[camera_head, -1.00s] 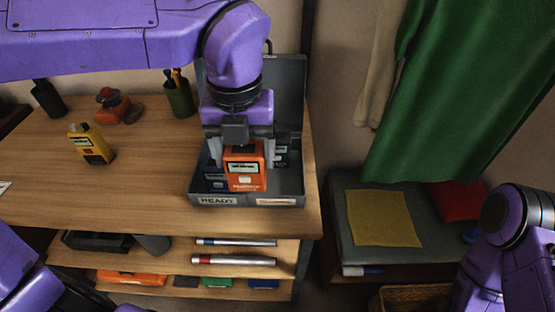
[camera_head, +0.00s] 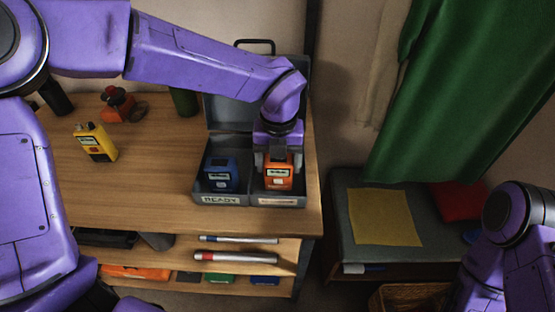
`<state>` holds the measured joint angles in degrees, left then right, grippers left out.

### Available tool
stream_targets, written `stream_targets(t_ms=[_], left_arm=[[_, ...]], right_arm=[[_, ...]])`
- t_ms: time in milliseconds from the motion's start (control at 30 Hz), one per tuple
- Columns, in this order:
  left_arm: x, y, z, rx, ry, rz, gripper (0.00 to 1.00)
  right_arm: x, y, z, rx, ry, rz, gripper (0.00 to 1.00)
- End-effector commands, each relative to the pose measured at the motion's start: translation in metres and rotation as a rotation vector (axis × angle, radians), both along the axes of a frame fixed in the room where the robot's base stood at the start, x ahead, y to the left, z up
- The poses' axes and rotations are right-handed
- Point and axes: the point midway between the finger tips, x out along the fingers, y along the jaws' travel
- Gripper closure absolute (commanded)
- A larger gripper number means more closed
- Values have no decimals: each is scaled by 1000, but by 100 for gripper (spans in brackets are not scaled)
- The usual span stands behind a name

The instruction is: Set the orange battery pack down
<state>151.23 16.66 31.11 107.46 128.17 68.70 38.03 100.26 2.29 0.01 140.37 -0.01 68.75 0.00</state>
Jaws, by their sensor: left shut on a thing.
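The orange battery pack (camera_head: 278,177) is upright in the right compartment of the grey case (camera_head: 236,200) on the wooden table. My left gripper (camera_head: 278,160) points down from above and is shut on the pack's upper part. Whether the pack's base touches the case floor I cannot tell. A blue pack (camera_head: 221,174) stands in the left compartment, behind the label READY. The label in front of the orange pack is too small to read. My right arm shows at the lower right, but its gripper is out of view.
A yellow device (camera_head: 96,143) and an orange-red object (camera_head: 117,104) stand on the table (camera_head: 130,195) to the left. The case's raised lid (camera_head: 228,105) is behind the compartments. The table's front middle is clear. A grey bench (camera_head: 345,235) with a yellow cloth is at the right.

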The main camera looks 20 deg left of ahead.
Motion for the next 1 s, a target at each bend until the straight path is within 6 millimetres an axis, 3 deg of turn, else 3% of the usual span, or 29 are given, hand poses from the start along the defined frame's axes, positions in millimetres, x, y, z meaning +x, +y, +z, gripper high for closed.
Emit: stream_targets(t_ms=[67, 100, 167, 200, 367, 500, 800, 1000], left_arm=[[0, 0, -4, -1, 0, 0, 70], [0, 0, -4, 0, 1, 0, 22], [0, 0, -3, 1, 1, 0, 3], [0, 0, -3, 1, 1, 0, 0], [0, 0, -3, 0, 1, 0, 0], [1, 0, 9, -1, -3, -1, 0], [1, 0, 84, -2, -4, 0, 0], [0, 0, 116, -1, -1, 0, 0]], right_arm=[[0, 0, -3, 0, 0, 0, 57], [0, 0, -3, 0, 0, 0, 57], [0, 0, -2, 0, 0, 0, 57], [0, 0, -2, 0, 0, 0, 57], [0, 0, -2, 0, 0, 0, 57], [0, 0, 0, 0, 0, 0, 57], [0, 0, -1, 0, 0, 0, 57], [0, 0, 0, 0, 0, 0, 57]])
